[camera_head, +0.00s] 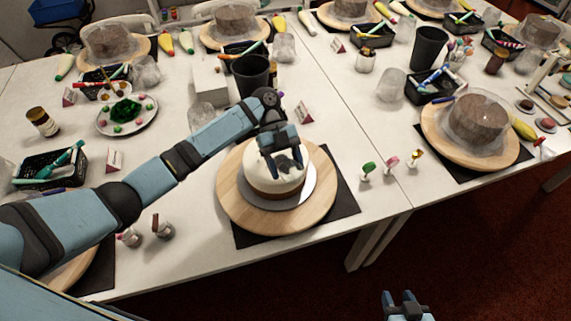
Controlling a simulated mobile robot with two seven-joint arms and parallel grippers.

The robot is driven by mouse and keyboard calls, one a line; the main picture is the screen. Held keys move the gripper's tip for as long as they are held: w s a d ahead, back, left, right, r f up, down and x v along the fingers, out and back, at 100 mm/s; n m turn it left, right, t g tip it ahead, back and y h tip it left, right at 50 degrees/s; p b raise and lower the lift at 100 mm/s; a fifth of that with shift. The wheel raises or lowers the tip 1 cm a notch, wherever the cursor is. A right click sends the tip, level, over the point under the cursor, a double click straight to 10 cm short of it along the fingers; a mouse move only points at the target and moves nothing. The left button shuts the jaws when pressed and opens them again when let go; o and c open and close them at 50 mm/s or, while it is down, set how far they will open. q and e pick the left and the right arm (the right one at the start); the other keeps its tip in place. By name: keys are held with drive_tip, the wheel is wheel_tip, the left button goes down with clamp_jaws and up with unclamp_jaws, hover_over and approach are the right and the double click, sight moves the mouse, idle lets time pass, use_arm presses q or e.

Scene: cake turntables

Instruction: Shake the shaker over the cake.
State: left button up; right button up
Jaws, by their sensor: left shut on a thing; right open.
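A white-topped cake with a brown side (262,183) stands on a silver board on a round wooden turntable (236,205). My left arm reaches in from the left, and my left gripper (287,165) points down over the right part of the cake top. It is shut on a small dark thing, likely the shaker, mostly hidden between the fingers. I cannot tell the gap between it and the cake. My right gripper (405,299) is open and empty at the bottom edge, over the floor in front of the table.
Small capped bottles stand left of the turntable (162,226) and right of it (367,171). Behind are a black cup (251,74), a clear cup (201,117) and a white box (209,80). A second wrapped cake (478,118) stands at the right.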

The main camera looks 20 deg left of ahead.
use_arm(q)
drive_tip(key=shift+w+a+f+g+h, duration=0.1)
drive_tip(key=shift+w+a+g+h, duration=0.2)
drive_tip(key=shift+g+h, duration=0.1)
drive_tip(key=shift+d, duration=0.1)
use_arm(e)
drive_tip(key=shift+f, duration=0.5)
